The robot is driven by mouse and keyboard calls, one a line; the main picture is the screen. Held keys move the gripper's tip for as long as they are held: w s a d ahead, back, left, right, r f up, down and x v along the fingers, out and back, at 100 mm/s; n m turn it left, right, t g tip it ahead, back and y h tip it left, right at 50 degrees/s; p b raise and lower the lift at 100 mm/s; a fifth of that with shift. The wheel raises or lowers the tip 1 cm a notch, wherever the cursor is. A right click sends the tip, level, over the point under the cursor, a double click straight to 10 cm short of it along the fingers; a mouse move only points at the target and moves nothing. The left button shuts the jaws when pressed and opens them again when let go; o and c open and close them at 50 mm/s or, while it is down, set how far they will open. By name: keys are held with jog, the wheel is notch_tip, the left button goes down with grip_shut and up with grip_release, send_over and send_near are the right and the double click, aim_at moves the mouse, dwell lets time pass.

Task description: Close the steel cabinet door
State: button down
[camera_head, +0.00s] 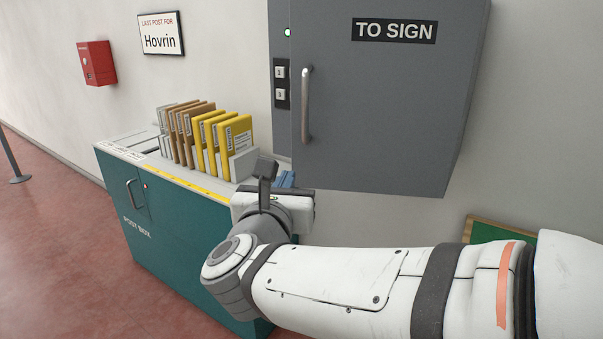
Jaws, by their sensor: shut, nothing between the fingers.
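The steel cabinet door (385,100) is a grey panel with a "TO SIGN" label, high on the wall right of centre. Its upright bar handle (306,104) is near its left edge. A narrow grey strip with small labelled plates shows left of the door. I cannot tell how far the door stands from its frame. My gripper (266,168) is shut and empty, its dark fingers pointing up. In the picture it is below and left of the handle, apart from it, in front of the counter's right end.
A teal post box counter (170,222) stands below left, with several upright parcels and envelopes (205,140) on top. A red wall box (97,63) and a "Hovrin" sign (161,33) hang at left. A green board (488,231) is partly behind my arm.

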aim_at(301, 150)
jog(key=w, duration=0.4)
jog(key=w+d, duration=0.1)
jog(key=w, duration=0.4)
jog(key=w+p, duration=0.1)
jog(key=w, duration=0.4)
jog(key=shift+d, duration=0.2)
